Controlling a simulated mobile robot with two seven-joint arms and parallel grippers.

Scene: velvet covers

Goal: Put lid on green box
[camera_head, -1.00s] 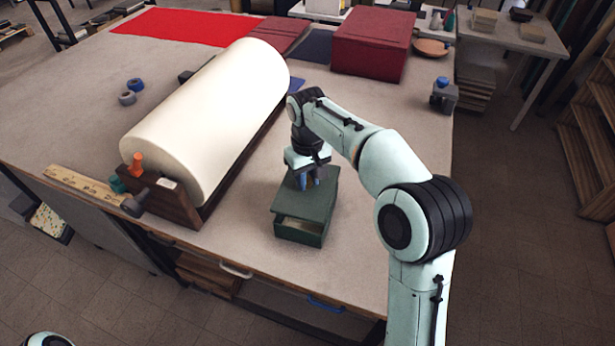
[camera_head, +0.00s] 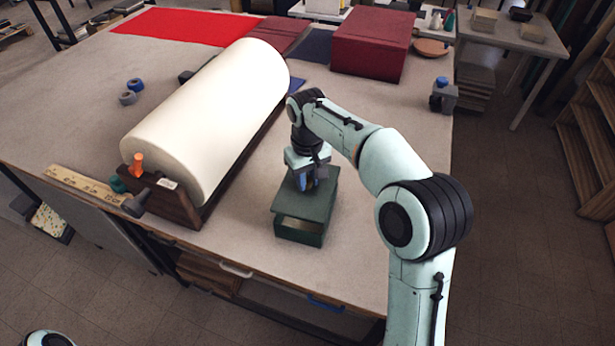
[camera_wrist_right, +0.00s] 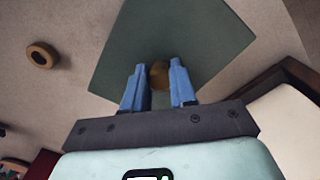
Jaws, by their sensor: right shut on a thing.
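The green box (camera_head: 300,236) stands on the table near its front edge. The flat green lid (camera_head: 316,208) is over it, and a pale strip of the box's inside shows along the front, below the lid's front edge. I cannot tell whether the lid touches the rim. My right gripper (camera_head: 305,185) points down above the lid. In the right wrist view the blue fingers (camera_wrist_right: 157,88) are shut on the round brown knob (camera_wrist_right: 159,75) of the lid (camera_wrist_right: 205,35). The box is hidden under the lid there. My left gripper is out of view.
A large cream roll (camera_head: 215,115) in a dark wooden stand lies left of the box. A dark red box (camera_head: 372,45) and a red cloth (camera_head: 185,27) are at the back. A grey clamp (camera_head: 444,97) sits at the right edge. The table right of the box is clear.

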